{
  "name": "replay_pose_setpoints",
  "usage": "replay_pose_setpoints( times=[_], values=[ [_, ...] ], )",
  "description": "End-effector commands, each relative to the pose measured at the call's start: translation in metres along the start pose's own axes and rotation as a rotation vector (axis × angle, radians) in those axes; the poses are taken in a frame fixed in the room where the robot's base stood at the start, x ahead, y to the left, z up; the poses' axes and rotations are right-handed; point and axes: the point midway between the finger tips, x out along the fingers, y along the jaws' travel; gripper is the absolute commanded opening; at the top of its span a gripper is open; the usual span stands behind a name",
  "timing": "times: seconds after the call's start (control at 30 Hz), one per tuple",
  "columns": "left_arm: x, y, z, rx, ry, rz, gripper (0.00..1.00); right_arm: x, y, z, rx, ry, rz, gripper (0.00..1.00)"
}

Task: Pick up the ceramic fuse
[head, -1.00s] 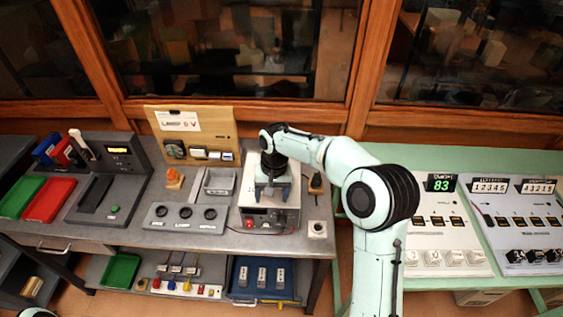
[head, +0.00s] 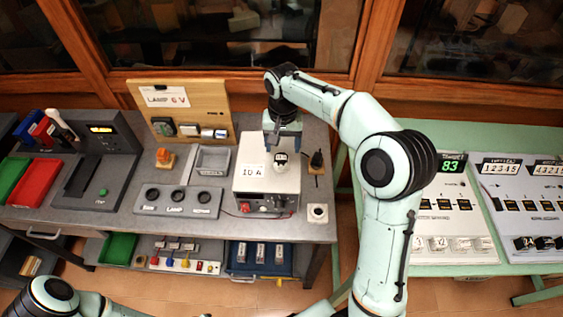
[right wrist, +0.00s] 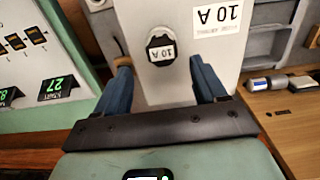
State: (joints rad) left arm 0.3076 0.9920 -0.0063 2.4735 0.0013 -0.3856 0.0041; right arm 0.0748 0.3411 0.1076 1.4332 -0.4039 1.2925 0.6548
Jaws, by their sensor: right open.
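The ceramic fuse (head: 281,161) is a small white piece with a dark part, standing on top of a white box (head: 262,187) in the head view. My right gripper (head: 283,143) is open and empty, at the far side of the fuse in the head view. Its blue fingers (right wrist: 161,70) show wide apart in the right wrist view. I cannot tell its exact height above the box. My left gripper is out of view; only the left arm shows.
A "10 A" label (head: 252,170) lies on the box beside the fuse. A dark upright part (head: 316,160) stands close right of the box. A grey tray (head: 210,160) and a three-socket panel (head: 178,201) lie to the left. A wooden board (head: 180,110) stands behind.

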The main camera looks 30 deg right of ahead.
Motion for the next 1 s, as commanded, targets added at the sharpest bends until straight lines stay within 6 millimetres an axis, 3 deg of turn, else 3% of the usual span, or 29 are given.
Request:
replay_pose_setpoints(
  times=[0.17, 0.43, 0.73, 0.77, 0.9, 1.0],
  values=[
    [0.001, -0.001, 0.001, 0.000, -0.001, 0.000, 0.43, 0.012, -0.001, 0.001, -0.001, -0.001, 0.000, 0.71],
    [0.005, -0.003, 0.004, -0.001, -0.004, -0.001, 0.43, 0.050, -0.003, 0.004, 0.000, -0.001, 0.000, 0.71],
    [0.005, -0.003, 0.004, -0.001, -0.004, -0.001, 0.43, 0.055, -0.003, 0.003, 0.000, 0.002, -0.003, 0.71],
    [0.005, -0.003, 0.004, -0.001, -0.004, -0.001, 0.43, 0.055, -0.003, 0.003, -0.001, 0.002, -0.003, 0.65],
    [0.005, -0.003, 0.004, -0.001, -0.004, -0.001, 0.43, 0.055, -0.003, 0.003, -0.001, 0.002, -0.003, 0.19],
    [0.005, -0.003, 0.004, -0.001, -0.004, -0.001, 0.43, 0.055, -0.003, 0.003, -0.001, 0.002, -0.003, 0.15]
  ],
)
